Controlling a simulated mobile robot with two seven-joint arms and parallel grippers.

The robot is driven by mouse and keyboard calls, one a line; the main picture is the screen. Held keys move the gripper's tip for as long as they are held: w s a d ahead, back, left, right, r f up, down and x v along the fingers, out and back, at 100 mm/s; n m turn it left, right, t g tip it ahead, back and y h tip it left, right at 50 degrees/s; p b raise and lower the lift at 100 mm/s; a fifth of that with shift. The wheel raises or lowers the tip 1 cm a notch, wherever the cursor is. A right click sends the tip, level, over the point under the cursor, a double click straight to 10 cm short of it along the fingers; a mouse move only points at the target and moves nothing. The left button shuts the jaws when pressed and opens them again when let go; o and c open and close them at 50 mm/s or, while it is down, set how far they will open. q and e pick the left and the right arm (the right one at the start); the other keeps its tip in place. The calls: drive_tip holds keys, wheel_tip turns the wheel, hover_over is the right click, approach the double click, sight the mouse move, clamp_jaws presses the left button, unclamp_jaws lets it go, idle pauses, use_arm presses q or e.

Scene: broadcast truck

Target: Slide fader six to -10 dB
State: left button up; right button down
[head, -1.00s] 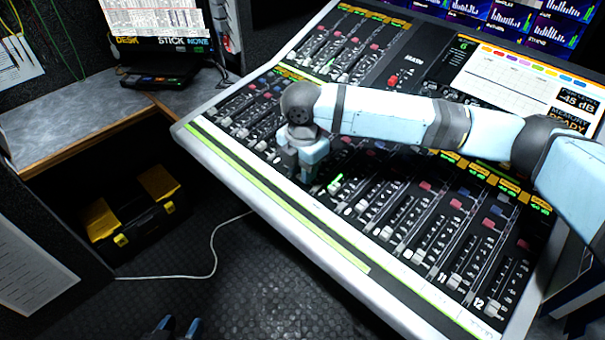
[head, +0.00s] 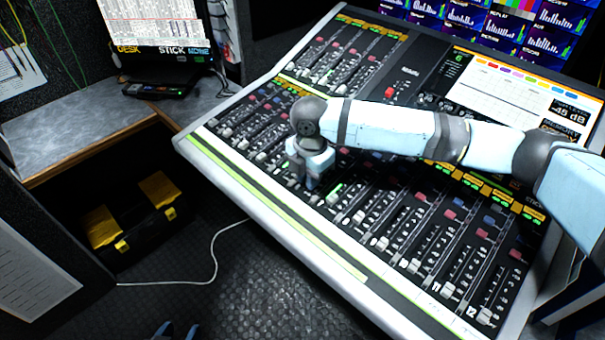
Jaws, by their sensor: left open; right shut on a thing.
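The mixing console (head: 268,211) slopes across the middle and right, with a row of long channel faders along its front. My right gripper (head: 309,186) reaches down from the right onto this row, left of the middle. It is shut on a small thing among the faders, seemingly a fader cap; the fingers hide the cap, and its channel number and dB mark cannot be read. Faders 11 (head: 449,289) and 12 (head: 485,314) stand far right of it, caps low. My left gripper (head: 178,329) shows only its two blue fingertips at the bottom edge, apart and empty over the floor.
My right forearm covers the middle of the console. An upper fader bank (head: 345,55) and a bright touchscreen (head: 510,85) lie at the back. A grey side desk (head: 75,130) stands left, with a black-and-yellow toolbox (head: 135,215) below. A white cable (head: 213,262) crosses the otherwise clear floor.

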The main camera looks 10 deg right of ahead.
drive_tip(key=shift+w+d+r+p, duration=0.25)
drive_tip(key=shift+w+d+p, duration=0.05)
drive_tip(key=shift+d+p, duration=0.15)
drive_tip(key=shift+w+d+r+p, duration=0.2)
drive_tip(key=shift+w+d+p, duration=0.1)
drive_tip(key=shift+d+p, duration=0.15)
drive_tip(key=shift+w+d+f, duration=0.1)
drive_tip(key=shift+d, duration=0.1)
drive_tip(key=shift+w+d+f, duration=0.1)
drive_tip(key=shift+f, duration=0.05)
use_arm(q)
drive_tip(key=shift+s+a+f+g, duration=0.2)
drive_tip(key=shift+s+f+g, duration=0.05)
drive_tip(key=shift+s+g, duration=0.05)
use_arm(e)
drive_tip(key=c, duration=1.4)
unclamp_jaws()
use_arm(q)
drive_tip(key=shift+r, duration=0.15)
use_arm(e)
drive_tip(key=shift+o, duration=0.2)
